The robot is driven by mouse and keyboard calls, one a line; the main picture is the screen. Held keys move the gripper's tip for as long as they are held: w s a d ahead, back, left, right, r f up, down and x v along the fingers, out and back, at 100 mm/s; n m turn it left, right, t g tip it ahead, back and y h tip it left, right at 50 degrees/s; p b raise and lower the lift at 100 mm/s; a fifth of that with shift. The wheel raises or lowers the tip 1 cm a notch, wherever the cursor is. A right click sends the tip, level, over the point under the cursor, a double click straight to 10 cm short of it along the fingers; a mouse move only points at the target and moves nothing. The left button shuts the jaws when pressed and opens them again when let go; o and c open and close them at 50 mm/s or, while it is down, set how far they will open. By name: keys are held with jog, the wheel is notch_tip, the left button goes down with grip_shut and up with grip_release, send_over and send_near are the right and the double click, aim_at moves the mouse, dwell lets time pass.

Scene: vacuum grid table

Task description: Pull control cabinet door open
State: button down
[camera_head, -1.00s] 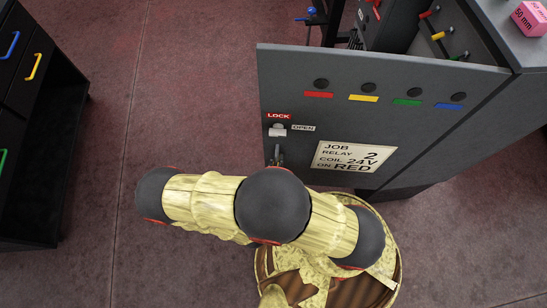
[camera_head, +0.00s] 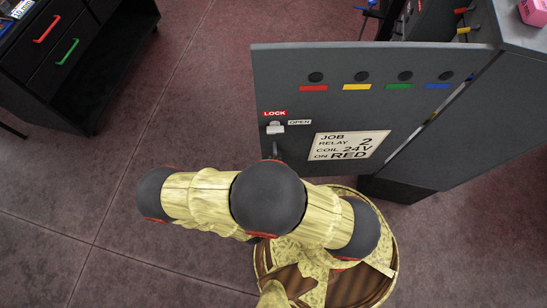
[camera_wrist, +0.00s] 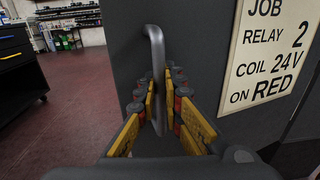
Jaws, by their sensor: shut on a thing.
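The control cabinet door (camera_head: 375,110) is a grey panel swung partly open, with a gap to the cabinet body (camera_head: 475,125) along its right side. A lock latch (camera_head: 275,128) sits between LOCK and OPEN tags at the door's left edge. The door handle (camera_wrist: 156,70) is a grey vertical bar in the wrist view. My gripper (camera_wrist: 160,108) has its yellow-padded fingers on both sides of the handle's lower part and is shut on it. In the head view my arm hides the gripper.
A black drawer unit (camera_head: 80,70) with coloured handles stands at the upper left. Coloured plugs (camera_head: 465,20) show inside the cabinet, and a pink block (camera_head: 534,12) lies on top. The floor left of the door is clear.

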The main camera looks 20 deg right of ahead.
jog(key=shift+a, duration=0.15)
jog(key=c, duration=1.9)
grip_release()
jog(key=shift+v, duration=3.7)
